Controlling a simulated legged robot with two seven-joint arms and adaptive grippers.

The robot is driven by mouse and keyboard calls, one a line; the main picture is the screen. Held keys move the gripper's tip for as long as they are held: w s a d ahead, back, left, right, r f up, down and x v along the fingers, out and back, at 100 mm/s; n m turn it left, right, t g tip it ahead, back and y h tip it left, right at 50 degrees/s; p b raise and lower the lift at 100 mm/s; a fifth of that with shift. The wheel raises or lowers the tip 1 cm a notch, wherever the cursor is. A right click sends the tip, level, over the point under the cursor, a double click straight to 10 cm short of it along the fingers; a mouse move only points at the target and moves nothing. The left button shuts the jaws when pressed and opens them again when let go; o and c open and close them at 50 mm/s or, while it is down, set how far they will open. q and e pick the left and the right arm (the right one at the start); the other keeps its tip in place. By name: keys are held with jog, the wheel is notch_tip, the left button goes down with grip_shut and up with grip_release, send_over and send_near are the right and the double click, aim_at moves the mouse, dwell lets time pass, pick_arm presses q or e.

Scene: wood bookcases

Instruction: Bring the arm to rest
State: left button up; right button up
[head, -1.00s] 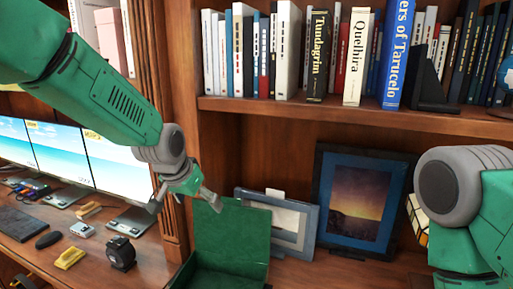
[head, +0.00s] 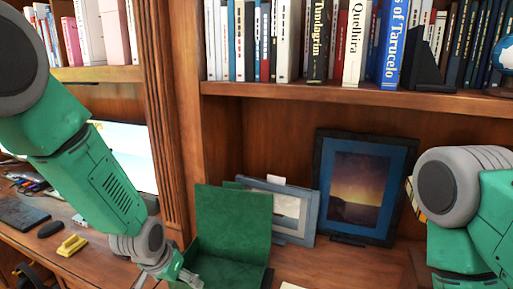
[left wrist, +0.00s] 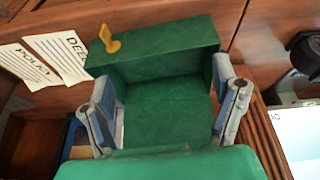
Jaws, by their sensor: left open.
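My left gripper (head: 168,281) is low in the head view, at the left front of the open green box (head: 233,225). Its fingers are spread and hold nothing. In the left wrist view the left gripper (left wrist: 166,108) has one finger on each side of the picture, with the green box (left wrist: 165,50) beyond and between them. I cannot tell whether the fingers touch the box. My right arm (head: 465,200) is at the right edge of the head view, with its gripper out of view.
A bookshelf (head: 350,97) full of books runs above. Framed pictures (head: 357,185) lean at the back of the lower surface. A desk with a monitor (head: 130,150) and a yellow object (head: 72,245) is at left. Papers (left wrist: 62,55) lie beside the box in the left wrist view.

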pick_arm(q)
jog(key=s+a+f+n+g+b, duration=0.15)
jog(key=s+a+f+b, duration=0.25)
jog(key=s+f, duration=1.1)
jog(key=s+a+f+g+b, duration=0.1)
jog(key=s+a+f+b, duration=0.1)
jog(key=s+f, duration=0.3)
jog(key=s+a+f+g+y+b, duration=0.1)
jog(key=s+a+f+b, duration=0.2)
jog(key=s, duration=0.9)
jog(key=shift+s+a+f+n, duration=0.15)
jog(key=shift+s+f+n, duration=0.2)
jog(key=shift+f, duration=0.55)
jog(key=shift+w, duration=0.1)
